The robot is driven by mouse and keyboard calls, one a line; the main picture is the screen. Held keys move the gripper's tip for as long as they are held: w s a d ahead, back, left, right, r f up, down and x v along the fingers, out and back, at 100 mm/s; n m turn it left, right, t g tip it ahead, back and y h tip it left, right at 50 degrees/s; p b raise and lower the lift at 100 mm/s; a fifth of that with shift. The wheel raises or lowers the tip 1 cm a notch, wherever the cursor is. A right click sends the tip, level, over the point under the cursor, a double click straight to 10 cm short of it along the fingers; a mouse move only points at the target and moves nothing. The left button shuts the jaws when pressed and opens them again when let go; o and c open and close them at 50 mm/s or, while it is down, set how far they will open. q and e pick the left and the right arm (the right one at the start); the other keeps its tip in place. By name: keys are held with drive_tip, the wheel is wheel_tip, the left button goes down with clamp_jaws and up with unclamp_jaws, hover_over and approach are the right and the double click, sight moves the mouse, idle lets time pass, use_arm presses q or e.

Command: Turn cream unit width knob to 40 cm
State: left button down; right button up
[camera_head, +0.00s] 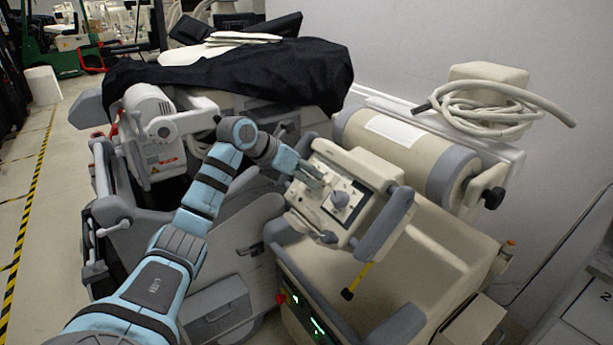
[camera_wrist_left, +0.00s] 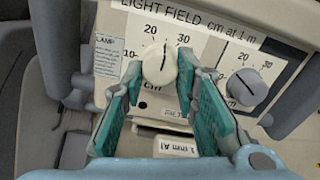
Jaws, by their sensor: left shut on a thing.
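The cream unit's control panel (camera_head: 325,188) is on a tilted box in the head view. In the left wrist view the panel (camera_wrist_left: 205,38) reads "LIGHT FIELD cm at 1 m". A round cream knob (camera_wrist_left: 160,66) has marks 10, 20 and 30 around it. Its dark line points up, between 20 and 30. A grey knob (camera_wrist_left: 247,87) with its own scale is to the right; it also shows in the head view (camera_head: 339,200). My left gripper (camera_wrist_left: 160,82) is shut on the cream knob, one teal-padded finger on each side. My right gripper is out of view.
A blue-grey handle (camera_head: 384,225) borders the box's right side. A cream cylinder (camera_head: 405,150) and coiled hose (camera_head: 490,110) are behind it. A grey machine under a black cover (camera_head: 240,75) stands to the left. Floor at far left is open.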

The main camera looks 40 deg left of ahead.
use_arm(q)
drive_tip(key=shift+r+m+p, duration=0.1)
drive_tip(key=shift+m+p, duration=0.2)
drive_tip(key=shift+m, duration=0.1)
drive_tip(key=m+p, duration=0.1)
drive_tip(key=m, duration=0.2)
drive_tip(key=m+p, duration=0.1)
drive_tip(key=m, duration=0.2)
drive_tip(key=shift+a+m, duration=0.1)
drive_tip(key=shift+m, duration=0.2)
drive_tip(key=m, duration=0.5)
drive_tip(key=shift+w, duration=0.1)
drive_tip(key=m, duration=0.5)
drive_tip(key=shift+m, duration=0.4)
drive_tip(key=c, duration=1.3)
unclamp_jaws()
drive_tip(key=shift+a, duration=0.1)
